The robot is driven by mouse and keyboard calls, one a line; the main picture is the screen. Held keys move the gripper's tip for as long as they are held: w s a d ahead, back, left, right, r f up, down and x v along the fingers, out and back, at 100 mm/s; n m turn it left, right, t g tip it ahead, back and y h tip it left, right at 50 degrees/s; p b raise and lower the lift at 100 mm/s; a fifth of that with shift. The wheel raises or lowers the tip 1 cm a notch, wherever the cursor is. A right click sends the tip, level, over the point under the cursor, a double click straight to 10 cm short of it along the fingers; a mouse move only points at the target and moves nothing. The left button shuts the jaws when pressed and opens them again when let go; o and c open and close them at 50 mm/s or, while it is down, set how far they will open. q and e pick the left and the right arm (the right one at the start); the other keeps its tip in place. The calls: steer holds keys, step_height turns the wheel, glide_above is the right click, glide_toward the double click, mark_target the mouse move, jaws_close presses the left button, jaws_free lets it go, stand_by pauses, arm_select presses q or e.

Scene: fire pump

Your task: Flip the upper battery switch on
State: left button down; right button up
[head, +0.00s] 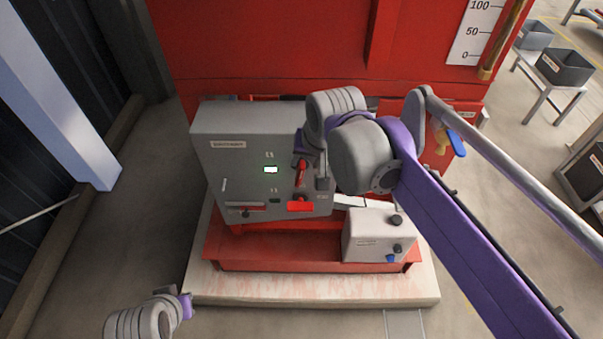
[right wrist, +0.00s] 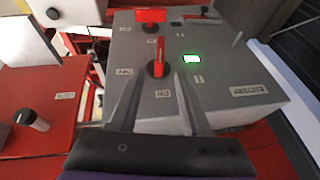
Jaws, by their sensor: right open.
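The upper battery switch is a red lever (head: 301,168) on the front of a grey control box (head: 235,150). In the right wrist view, which sees the box upside down, the lever (right wrist: 159,58) stands in line with the ON label, with the OFF label to its side. My right gripper (right wrist: 159,75) is open, its two fingers on either side of the lever; contact cannot be told. In the head view my right arm partly hides the box's right side. My left arm's end (head: 185,305) shows at the bottom left; its fingers are not clear.
A smaller white box (head: 365,240) stands at lower right on the red base (head: 290,250).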

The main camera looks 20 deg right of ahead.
mark_target(299, 173)
steer(key=x, duration=1)
steer(key=shift+b, duration=0.3)
jaws_close()
